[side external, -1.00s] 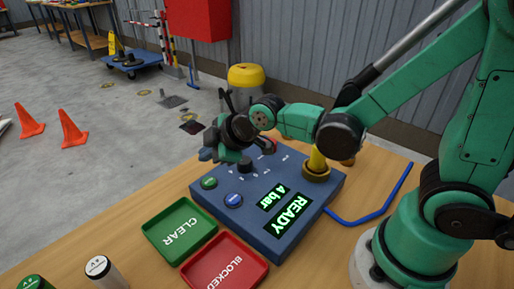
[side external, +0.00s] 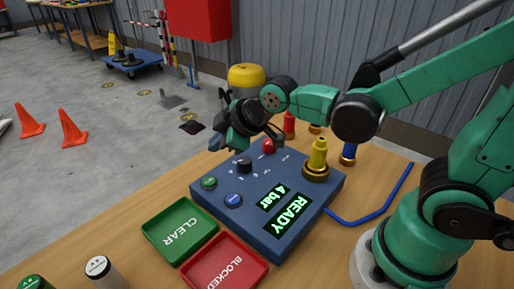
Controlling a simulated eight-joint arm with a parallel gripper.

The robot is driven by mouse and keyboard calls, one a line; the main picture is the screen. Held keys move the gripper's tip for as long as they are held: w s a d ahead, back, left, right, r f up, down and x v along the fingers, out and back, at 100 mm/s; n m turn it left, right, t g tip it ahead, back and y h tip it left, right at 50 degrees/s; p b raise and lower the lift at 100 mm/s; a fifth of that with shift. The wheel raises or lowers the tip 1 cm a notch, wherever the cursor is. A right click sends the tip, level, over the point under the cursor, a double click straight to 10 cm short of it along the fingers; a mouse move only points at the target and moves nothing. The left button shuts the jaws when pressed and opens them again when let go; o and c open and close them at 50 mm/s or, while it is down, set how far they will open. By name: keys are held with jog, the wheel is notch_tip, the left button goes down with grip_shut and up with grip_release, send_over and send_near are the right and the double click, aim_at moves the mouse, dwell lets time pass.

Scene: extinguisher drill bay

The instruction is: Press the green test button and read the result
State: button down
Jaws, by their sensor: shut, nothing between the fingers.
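The green test button (side external: 209,183) sits at the left corner of the blue test box (side external: 301,237). A blue button (side external: 233,200) is just to its right, and a black knob (side external: 244,163) is behind. The display (side external: 281,210) reads "READY 4 bar" in green. My gripper (side external: 217,146) is above the back left edge of the box, shut and empty, apart from the green button. A yellow nozzle (side external: 318,154) stands upright in a brass socket on the box. A red knob (side external: 268,146) is partly hidden by my wrist.
A green CLEAR tray (side external: 160,246) and a red BLOCKED tray (side external: 205,281) lie in front of the box. Two batteries (side external: 97,267) stand at the front left.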

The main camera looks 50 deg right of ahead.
jog(key=s+d+r+m+g+h, duration=0.1)
jog(key=s+d+m, duration=0.4)
jog(key=s+m, duration=0.3)
jog(key=shift+d+r+m+g+h, duration=0.2)
jog(key=shift+r+m+g+h, duration=0.15)
jog(key=shift+m, duration=0.25)
jog(key=shift+r, duration=0.1)
notch_tip(320, 180, up, 5)
jog(key=n+g, duration=0.7)
jog(key=n, duration=1.1)
send_over(209, 180)
jog(key=shift+a, duration=0.1)
notch_tip(209, 180, down, 14)
jog(key=shift+f, duration=0.1)
